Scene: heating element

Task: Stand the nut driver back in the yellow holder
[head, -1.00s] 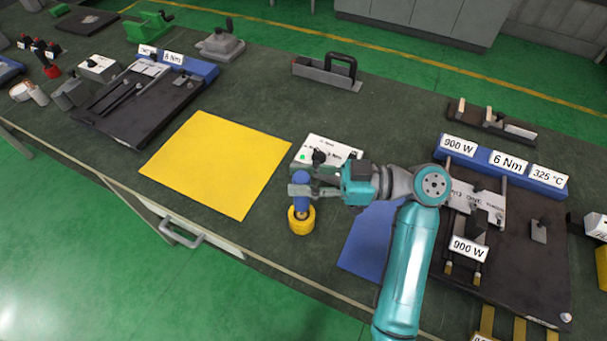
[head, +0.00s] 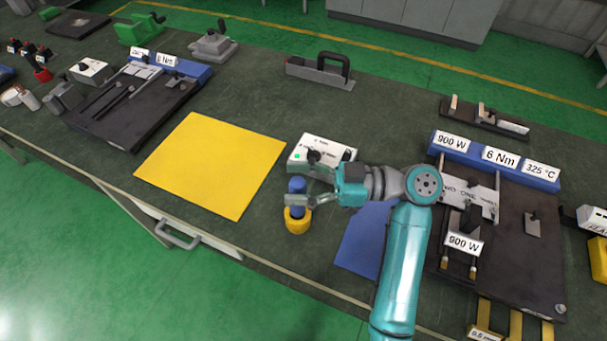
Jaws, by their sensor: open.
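The nut driver (head: 297,187) shows its blue handle and stands upright in the yellow holder (head: 297,221). The holder is a round yellow ring near the front edge of the bench. My gripper (head: 299,200) is open, with its fingers around or beside the blue handle, coming from the right. The driver's shaft is hidden inside the holder and behind the fingers. I cannot tell whether the fingers touch the handle.
A white box with a black knob (head: 322,152) stands close behind my gripper. A yellow mat (head: 211,165) lies to the left, and a blue mat (head: 362,238) lies under my arm. A dark fixture board (head: 515,255) with labels is at right.

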